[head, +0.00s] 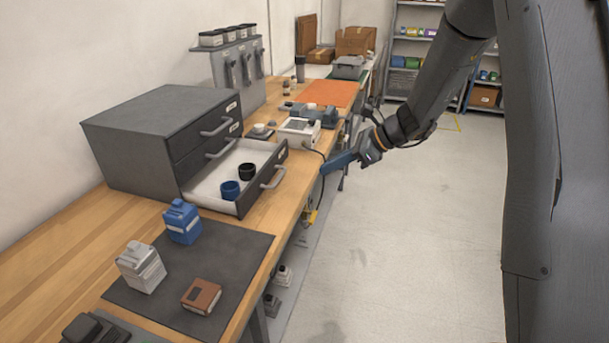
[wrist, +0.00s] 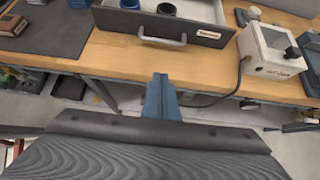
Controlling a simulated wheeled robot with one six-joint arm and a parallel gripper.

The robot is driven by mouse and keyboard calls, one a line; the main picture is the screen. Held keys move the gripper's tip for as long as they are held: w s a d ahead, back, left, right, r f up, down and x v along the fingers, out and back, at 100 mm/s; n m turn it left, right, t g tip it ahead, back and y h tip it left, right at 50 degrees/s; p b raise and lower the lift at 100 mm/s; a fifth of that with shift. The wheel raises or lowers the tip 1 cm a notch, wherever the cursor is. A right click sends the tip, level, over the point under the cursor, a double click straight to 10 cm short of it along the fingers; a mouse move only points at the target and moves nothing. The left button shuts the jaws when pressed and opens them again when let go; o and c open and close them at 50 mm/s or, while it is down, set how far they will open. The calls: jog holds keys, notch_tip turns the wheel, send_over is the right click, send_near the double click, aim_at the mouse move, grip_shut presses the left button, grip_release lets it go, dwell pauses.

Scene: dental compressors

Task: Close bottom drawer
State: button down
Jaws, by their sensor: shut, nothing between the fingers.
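The grey drawer cabinet (head: 150,138) stands on the wooden bench against the wall. Its bottom drawer (head: 262,188) is pulled out over the bench, with a blue cup (head: 230,190) and a black cup (head: 247,171) inside. The drawer handle (head: 273,178) faces the aisle; the drawer front (wrist: 190,28) and its handle (wrist: 162,38) show at the top of the wrist view. My gripper (head: 326,168) is shut and empty, out in front of the bench edge and apart from the handle. In the wrist view its blue fingers (wrist: 162,80) point toward the handle.
A dark mat (head: 230,255) with a blue bottle (head: 182,221), a white bottle (head: 141,267) and a brown box (head: 201,296) lies in front of the cabinet. A white device (head: 299,131) with a cable stands close beside the open drawer. The aisle floor (head: 420,230) is clear.

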jog(key=p+x, duration=0.1)
jog(key=x, duration=0.2)
jog(key=a+r+p+x, duration=0.1)
jog(key=x, duration=0.3)
jog(key=r+p+x, duration=0.1)
jog(key=x, duration=0.3)
jog(key=shift+w+a+f+p, duration=0.15)
jog(key=shift+w+a+p, duration=0.05)
jog(key=shift+a+p, duration=0.25)
jog(key=shift+w+a, duration=0.25)
jog(key=shift+a, duration=0.25)
jog(key=shift+w+a, duration=0.1)
